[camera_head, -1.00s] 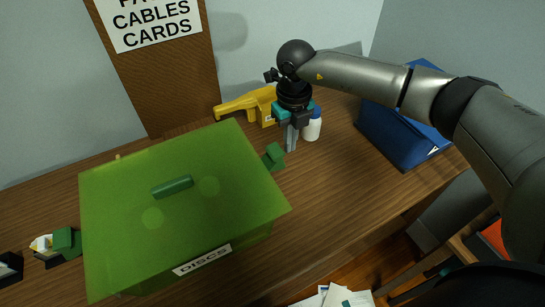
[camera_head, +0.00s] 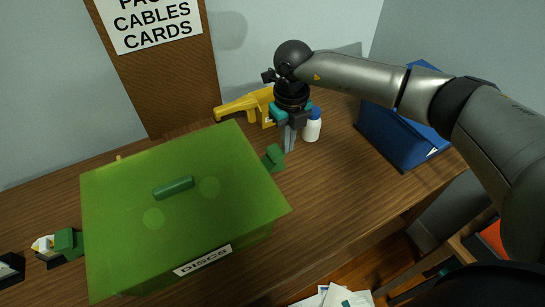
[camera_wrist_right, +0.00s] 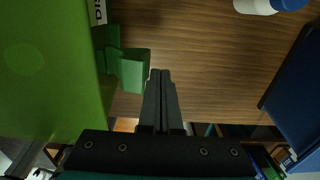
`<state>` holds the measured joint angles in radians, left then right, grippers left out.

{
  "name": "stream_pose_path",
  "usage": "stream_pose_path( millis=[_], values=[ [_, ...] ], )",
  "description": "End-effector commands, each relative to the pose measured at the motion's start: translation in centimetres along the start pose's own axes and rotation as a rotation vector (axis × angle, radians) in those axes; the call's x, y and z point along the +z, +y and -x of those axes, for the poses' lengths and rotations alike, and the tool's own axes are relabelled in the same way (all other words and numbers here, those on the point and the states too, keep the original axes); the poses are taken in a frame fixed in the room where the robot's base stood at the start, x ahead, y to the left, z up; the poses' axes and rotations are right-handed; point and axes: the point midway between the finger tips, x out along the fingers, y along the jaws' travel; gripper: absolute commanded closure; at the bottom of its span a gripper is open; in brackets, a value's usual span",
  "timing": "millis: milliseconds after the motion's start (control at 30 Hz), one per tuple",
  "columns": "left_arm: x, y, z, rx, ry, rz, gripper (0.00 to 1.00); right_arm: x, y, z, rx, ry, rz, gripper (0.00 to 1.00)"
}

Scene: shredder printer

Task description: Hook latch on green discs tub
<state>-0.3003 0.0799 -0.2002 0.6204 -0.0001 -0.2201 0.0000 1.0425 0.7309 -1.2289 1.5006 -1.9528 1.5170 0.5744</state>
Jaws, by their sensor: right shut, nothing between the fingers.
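The green discs tub (camera_head: 128,190) stands on the table at the left in the head view, with its lid on and a "DISCS" label on its front. A green latch (camera_head: 273,157) sticks out at its right side; it also shows in the wrist view (camera_wrist_right: 134,72) beside the tub wall (camera_wrist_right: 45,75). Another green latch piece (camera_head: 68,242) is at the left side. My right gripper (camera_head: 288,150) is shut and empty, pointing down just right of the right latch. In the wrist view its fingertips (camera_wrist_right: 160,74) are close to the latch; I cannot tell whether they touch.
A white bottle with a blue cap (camera_head: 312,127) and a yellow tool (camera_head: 247,106) stand behind my right gripper. A blue bin (camera_head: 400,138) is at the right. The wooden table (camera_head: 335,180) is clear in front of the gripper.

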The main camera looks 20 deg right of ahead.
Motion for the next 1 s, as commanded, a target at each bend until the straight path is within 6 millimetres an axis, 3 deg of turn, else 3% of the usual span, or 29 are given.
stream_pose_path(
  millis=[1000],
  values=[
    [-0.2, 0.0, 1.8, 0.000, 0.000, 0.000, 0.05, -0.1, 2.3, 1.7, 0.003, 0.002, 0.003, 1.00]
  ],
)
